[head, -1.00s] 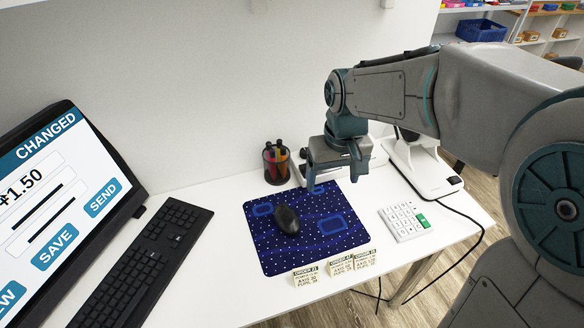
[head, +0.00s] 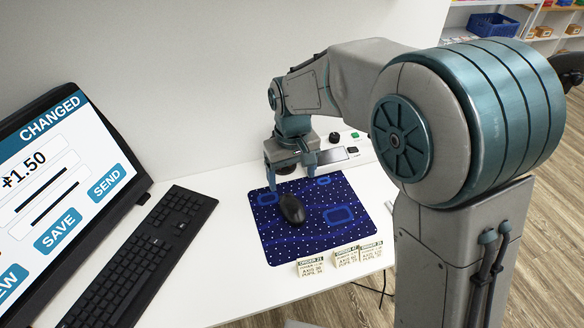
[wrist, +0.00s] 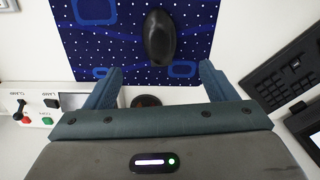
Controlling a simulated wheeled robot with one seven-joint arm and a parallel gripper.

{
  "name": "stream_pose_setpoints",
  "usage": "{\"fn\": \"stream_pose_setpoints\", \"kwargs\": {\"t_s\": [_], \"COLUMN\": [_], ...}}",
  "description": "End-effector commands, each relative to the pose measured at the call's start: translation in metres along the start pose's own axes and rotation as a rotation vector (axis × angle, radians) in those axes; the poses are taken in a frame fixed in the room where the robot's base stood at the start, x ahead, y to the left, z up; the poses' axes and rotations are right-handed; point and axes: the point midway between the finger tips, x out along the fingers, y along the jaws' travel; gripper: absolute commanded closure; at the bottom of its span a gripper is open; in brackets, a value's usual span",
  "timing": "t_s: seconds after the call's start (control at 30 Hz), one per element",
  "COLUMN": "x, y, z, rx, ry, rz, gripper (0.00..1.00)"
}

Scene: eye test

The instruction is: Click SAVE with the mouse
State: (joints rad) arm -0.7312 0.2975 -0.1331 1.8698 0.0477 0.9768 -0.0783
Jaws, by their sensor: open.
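The black mouse (head: 292,208) lies on the blue dotted mat (head: 275,243) on the white desk. My gripper (head: 291,178) is open and empty, at the mat's back edge just behind the mouse. In the wrist view the mouse (wrist: 160,38) lies ahead of the gap between my fingertips (wrist: 160,72), and neither finger appears to touch it. The monitor (head: 60,185) at the left shows a blue SAVE button (head: 58,231), below and left of SEND (head: 106,182). The screen's left side is cut off. I cannot make out a pointer for sure.
A black keyboard (head: 145,250) lies between monitor and mat. Small order cards (head: 345,256) stand at the mat's front edge. My arm covers the right part of the desk.

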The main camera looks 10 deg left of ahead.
Motion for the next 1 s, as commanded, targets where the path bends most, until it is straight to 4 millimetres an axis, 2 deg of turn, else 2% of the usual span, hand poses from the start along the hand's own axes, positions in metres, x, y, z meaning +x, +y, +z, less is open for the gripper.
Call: {"fn": "stream_pose_setpoints", "kwargs": {"t_s": [0.3,0.5,0.7,1.0], "x": [0.066,0.098,0.116,0.119], "y": [0.000,0.000,0.001,0.001], "z": [0.001,0.001,0.001,0.000], "rx": [0.000,0.001,0.000,0.001], "ry": [-0.006,-0.004,-0.001,0.000], "rz": [0.001,0.001,0.001,0.001], "gripper": [0.22,0.22,0.22,0.22]}}
